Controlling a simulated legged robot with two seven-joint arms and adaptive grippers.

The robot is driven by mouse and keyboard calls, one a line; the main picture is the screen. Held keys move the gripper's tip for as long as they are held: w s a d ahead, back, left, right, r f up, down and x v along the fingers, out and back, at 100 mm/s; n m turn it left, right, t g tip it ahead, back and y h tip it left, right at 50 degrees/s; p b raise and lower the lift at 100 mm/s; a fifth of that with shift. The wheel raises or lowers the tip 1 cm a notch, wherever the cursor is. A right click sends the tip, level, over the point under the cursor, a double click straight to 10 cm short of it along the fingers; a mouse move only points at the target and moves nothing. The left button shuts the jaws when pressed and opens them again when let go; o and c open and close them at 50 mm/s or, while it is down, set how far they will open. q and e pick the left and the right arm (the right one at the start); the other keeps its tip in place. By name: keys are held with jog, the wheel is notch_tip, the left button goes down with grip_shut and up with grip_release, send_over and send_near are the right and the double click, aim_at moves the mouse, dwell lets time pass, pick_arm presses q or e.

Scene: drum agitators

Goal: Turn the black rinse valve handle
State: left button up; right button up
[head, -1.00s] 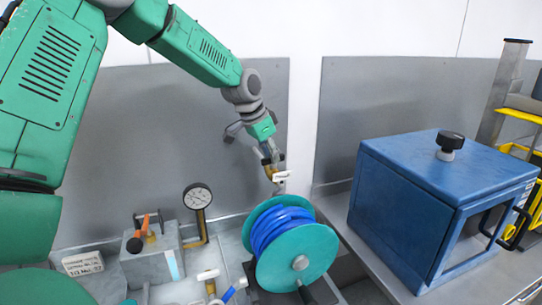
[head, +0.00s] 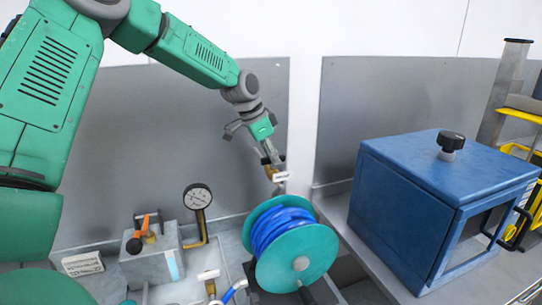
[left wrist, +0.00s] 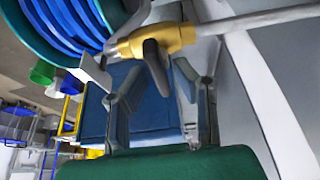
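A brass valve (left wrist: 180,38) with a black handle (left wrist: 157,66) sits on a pale pipe (left wrist: 255,18) in the left wrist view. In the head view the brass valve (head: 271,173) is small, above the blue hose reel, with a white label (head: 281,176) beside it. Its handle is hard to make out there. My left gripper (head: 269,155) reaches down to the valve from above. In the left wrist view the fingers of my left gripper (left wrist: 153,85) are apart, with the handle between them. I cannot tell if either finger touches it. My right gripper is not in view.
A teal hose reel (head: 320,258) with blue hose stands just below the valve. A gauge (head: 198,196) and a block with an orange lever (head: 143,227) are to the left. A blue cabinet (head: 440,190) with a black knob (head: 451,141) stands to the right.

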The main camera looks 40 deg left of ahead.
pick_arm(q)
jog(key=shift+w+f, duration=0.15)
jog(key=shift+w, duration=0.2)
jog(key=v, duration=1.1)
jog(key=shift+a+r, duration=0.15)
jog(key=shift+r, duration=0.25)
